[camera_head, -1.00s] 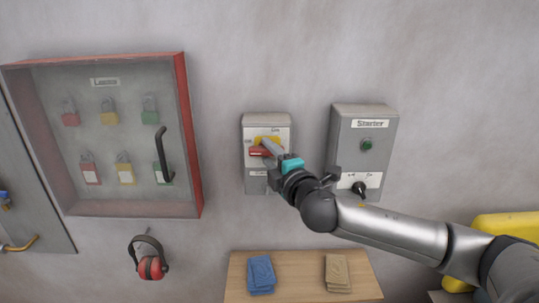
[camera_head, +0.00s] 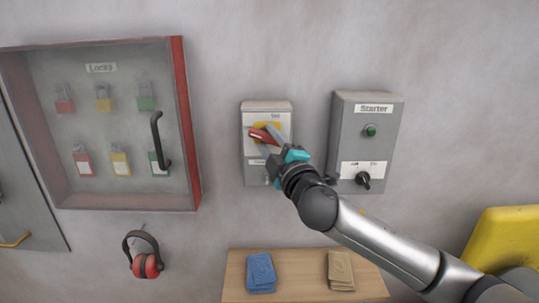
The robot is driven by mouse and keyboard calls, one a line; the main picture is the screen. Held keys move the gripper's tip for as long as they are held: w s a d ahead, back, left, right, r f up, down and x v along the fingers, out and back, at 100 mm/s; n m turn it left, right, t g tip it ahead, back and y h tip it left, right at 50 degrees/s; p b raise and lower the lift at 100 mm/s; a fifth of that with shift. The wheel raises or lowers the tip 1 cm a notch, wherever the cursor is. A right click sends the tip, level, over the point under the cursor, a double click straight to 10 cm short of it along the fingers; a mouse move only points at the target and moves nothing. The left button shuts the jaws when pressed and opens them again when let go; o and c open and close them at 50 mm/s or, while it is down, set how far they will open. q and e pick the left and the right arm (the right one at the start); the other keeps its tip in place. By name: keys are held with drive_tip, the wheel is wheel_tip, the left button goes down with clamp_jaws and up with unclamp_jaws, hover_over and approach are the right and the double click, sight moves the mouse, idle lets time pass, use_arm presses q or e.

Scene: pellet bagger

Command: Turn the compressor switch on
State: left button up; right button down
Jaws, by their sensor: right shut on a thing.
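The switch box (camera_head: 251,117) is a grey wall box with a white face and a yellow plate behind a red rotary handle (camera_head: 261,135). A word, probably "On", is printed at the top right of the face. The handle is tilted, its left end higher than its right. A label below it is partly hidden by my arm, so its name cannot be read in full. My right gripper (camera_head: 275,138) comes from the lower right and is shut on the red handle, covering its right end. My left gripper is not in view.
The Starter box (camera_head: 345,118), with a green button (camera_head: 370,131) and black knob (camera_head: 363,180), is just right of my arm. A red-framed lock cabinet (camera_head: 188,120) is at left. Ear defenders (camera_head: 143,260) hang below it. A wooden shelf (camera_head: 305,271) holds blue and tan cloths.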

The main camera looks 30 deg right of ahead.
drive_tip(key=m+h+b, duration=0.1)
drive_tip(key=m+b, duration=0.1)
drive_tip(key=m, duration=0.1)
drive_tip(key=m+h+b, duration=0.1)
drive_tip(key=m+b, duration=0.1)
drive_tip(key=m, duration=0.1)
drive_tip(key=m+t+h+b, duration=0.1)
drive_tip(key=m+b, duration=0.1)
drive_tip(key=m, duration=0.1)
drive_tip(key=shift+a+f+h+b, duration=0.1)
drive_tip(key=shift+f+h+b, duration=0.2)
drive_tip(key=shift+f+b, duration=0.1)
drive_tip(key=m+h+b, duration=0.1)
drive_tip(key=m, duration=0.1)
drive_tip(key=m+h+b, duration=0.1)
drive_tip(key=m, duration=0.2)
drive_tip(key=shift+w+a+h+b, duration=0.1)
drive_tip(key=shift+h+b, duration=0.25)
drive_tip(key=shift+h, duration=0.05)
drive_tip(key=shift+r+m+g+h+b, duration=0.1)
drive_tip(key=shift+m+g+h+b, duration=0.3)
drive_tip(key=shift+m, duration=0.65)
drive_tip(key=shift+r+m+g+h+b, duration=0.15)
drive_tip(key=shift+m+h+b, duration=0.35)
drive_tip(key=shift+m, duration=0.55)
drive_tip(key=c, duration=0.7)
unclamp_jaws()
